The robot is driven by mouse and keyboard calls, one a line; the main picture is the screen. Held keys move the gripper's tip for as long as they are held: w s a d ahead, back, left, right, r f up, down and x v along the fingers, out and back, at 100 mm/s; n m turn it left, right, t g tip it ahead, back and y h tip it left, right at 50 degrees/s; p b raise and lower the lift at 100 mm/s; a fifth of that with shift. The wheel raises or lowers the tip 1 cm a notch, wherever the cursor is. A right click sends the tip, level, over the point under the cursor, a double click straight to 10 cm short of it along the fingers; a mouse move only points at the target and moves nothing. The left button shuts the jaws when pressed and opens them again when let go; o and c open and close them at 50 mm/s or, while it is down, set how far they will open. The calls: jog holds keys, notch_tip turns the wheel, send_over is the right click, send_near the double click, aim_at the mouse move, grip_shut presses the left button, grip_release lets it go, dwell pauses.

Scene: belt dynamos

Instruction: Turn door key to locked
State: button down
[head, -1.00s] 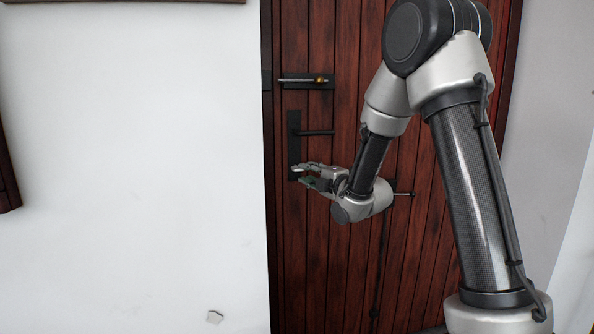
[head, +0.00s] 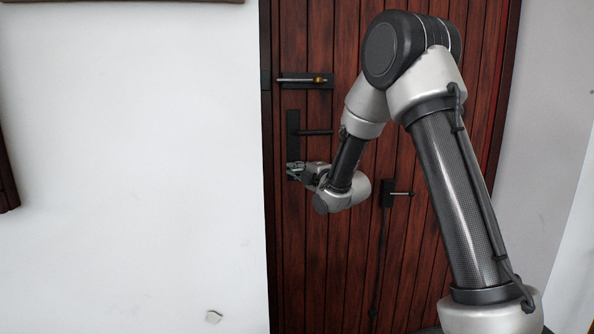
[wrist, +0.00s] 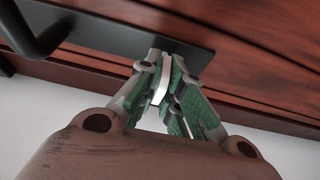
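The wooden door (head: 345,260) has a dark lock plate (head: 293,124) near its left edge. My gripper (head: 291,170) is at the lower end of this plate, below the lever handle (head: 316,132). In the wrist view, the green-padded fingers of my gripper (wrist: 171,64) reach the plate (wrist: 125,28) and stand close together. A thin pale piece, seemingly the key (wrist: 161,84), lies between them, and the fingers look shut on it. The keyhole and the key's angle are hidden by the fingers.
A sliding bolt (head: 304,80) is on the door above the lever. A second latch (head: 399,194) sits further right. The lever also shows at the wrist view's upper left (wrist: 48,38). White wall (head: 130,170) lies left of the door.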

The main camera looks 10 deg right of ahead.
jog(key=shift+m, duration=0.3)
jog(key=m+t, duration=0.1)
jog(key=m, duration=0.3)
jog(key=shift+f+t, duration=0.1)
jog(key=shift+t, duration=0.3)
jog(key=m+t+h, duration=0.1)
jog(key=m, duration=0.3)
jog(key=m+t+h, duration=0.1)
jog(key=m, duration=0.3)
jog(key=shift+t, duration=0.3)
jog(key=m+h, duration=0.2)
jog(key=m, duration=0.2)
jog(key=m+t+h, duration=0.1)
jog(key=m+h, duration=0.1)
jog(key=m, duration=0.3)
jog(key=shift+m+h, duration=0.3)
jog(key=shift+m, duration=0.3)
jog(key=c, duration=1.6)
grip_release()
jog(key=v, duration=1.2)
jog(key=shift+f, duration=0.2)
